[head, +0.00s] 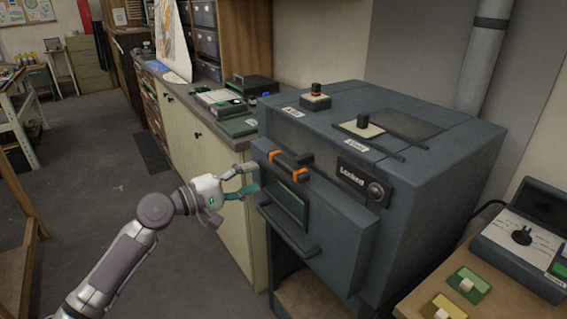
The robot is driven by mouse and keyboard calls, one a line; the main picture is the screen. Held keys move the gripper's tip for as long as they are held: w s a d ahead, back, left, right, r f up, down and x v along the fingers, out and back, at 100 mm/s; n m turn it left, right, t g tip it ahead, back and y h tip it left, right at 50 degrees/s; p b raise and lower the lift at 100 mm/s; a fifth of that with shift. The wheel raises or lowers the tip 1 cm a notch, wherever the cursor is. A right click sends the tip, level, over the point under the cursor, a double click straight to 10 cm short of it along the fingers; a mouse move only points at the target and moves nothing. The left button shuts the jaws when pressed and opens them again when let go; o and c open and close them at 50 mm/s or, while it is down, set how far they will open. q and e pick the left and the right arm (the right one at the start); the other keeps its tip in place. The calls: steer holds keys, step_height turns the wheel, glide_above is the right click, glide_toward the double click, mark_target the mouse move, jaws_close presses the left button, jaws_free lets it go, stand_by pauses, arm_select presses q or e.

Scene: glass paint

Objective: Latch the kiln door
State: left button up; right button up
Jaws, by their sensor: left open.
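The kiln (430,165) is a large dark blue-grey box at the right of centre. Its door (335,222) is on the front, with a small window (287,200) and a dark bar handle (288,234) below it. I cannot tell whether the door is fully flush with the body. A dark latch lever (290,165) with orange bands sits above the window. My left gripper (253,178) is open and empty, just left of the latch lever and the door's left edge, apparently apart from both. My right gripper is not in view.
Two knobs on plates stand on the kiln top, one of them orange-banded (316,91). A cream cabinet (205,150) with a cluttered counter runs behind my left gripper. A control box (522,245) is on a wooden table at right.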

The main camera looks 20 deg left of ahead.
mark_target(282, 168)
arm_select(q)
steer(key=p+x, duration=0.2)
steer(key=x, duration=0.7)
steer(key=shift+w+d, duration=0.1)
steer(key=shift+d, duration=0.05)
jaws_close()
